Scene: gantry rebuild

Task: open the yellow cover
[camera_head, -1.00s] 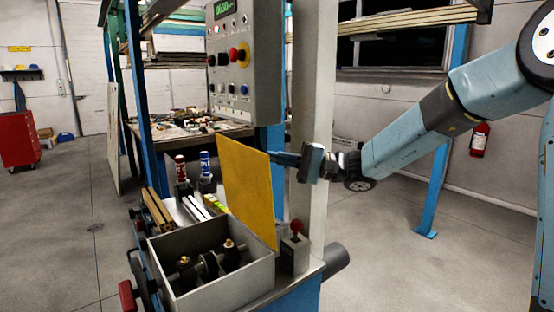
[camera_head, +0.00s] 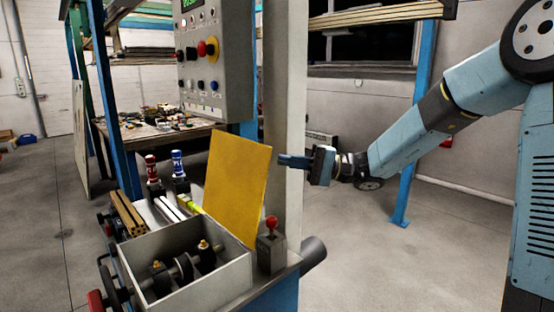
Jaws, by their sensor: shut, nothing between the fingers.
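The yellow cover (camera_head: 238,183) stands raised at the back right edge of the grey box (camera_head: 222,283), tilted a little back to the right. The box is open at the top and shows a dark shaft with brass-tipped parts (camera_head: 182,268) inside. My gripper (camera_head: 284,160) is right of the cover's upper right corner, pointing left. It is shut and empty, and a small gap shows between it and the cover in this view.
A grey control panel (camera_head: 230,95) hangs above the cover, on the pale post (camera_head: 285,75). A red-knobbed lever (camera_head: 271,246) stands right of the box. Open floor is at right.

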